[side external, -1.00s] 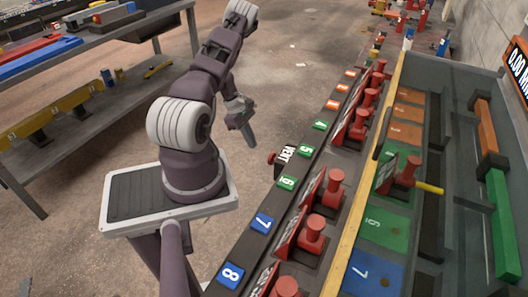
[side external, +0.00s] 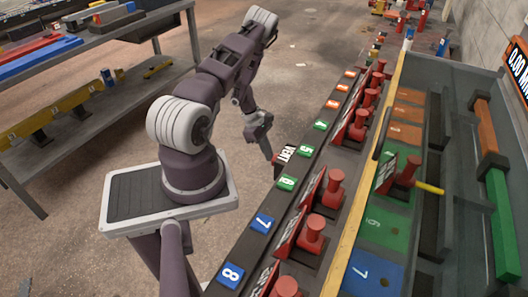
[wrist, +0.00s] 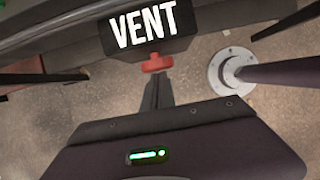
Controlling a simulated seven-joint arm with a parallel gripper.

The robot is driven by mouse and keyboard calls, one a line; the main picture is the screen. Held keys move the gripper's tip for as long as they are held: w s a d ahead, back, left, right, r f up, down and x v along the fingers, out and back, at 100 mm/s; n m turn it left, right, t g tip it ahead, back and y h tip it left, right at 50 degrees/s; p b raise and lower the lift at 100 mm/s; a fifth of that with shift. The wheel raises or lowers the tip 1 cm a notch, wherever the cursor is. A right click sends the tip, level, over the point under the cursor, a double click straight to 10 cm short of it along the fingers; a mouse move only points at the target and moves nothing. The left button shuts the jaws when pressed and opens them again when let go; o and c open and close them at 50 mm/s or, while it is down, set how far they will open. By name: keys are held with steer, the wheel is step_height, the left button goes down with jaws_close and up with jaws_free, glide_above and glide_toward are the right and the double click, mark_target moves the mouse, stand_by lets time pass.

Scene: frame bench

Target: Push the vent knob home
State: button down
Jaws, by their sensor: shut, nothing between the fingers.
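The red vent knob (wrist: 157,62) sticks out from under the black block with the white VENT label (wrist: 143,27) in the wrist view. My gripper (wrist: 158,78) is shut and empty, its fingertips lined up on the knob's outer face. The fingertips look to be at the knob or just short of it; I cannot tell whether they touch.
The frame bench (side external: 248,252) carries numbered tiles and several red levers (side external: 333,188) right of the knob. A wooden rail (side external: 367,195) runs along it. A grey shelf table (side external: 180,25) stands at the back left.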

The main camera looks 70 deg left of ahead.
steer(key=shift+w+d, duration=0.4)
steer(key=shift+d, duration=0.05)
steer(key=s+a+r, duration=0.6)
steer(key=r, duration=0.3)
stand_by(0.3)
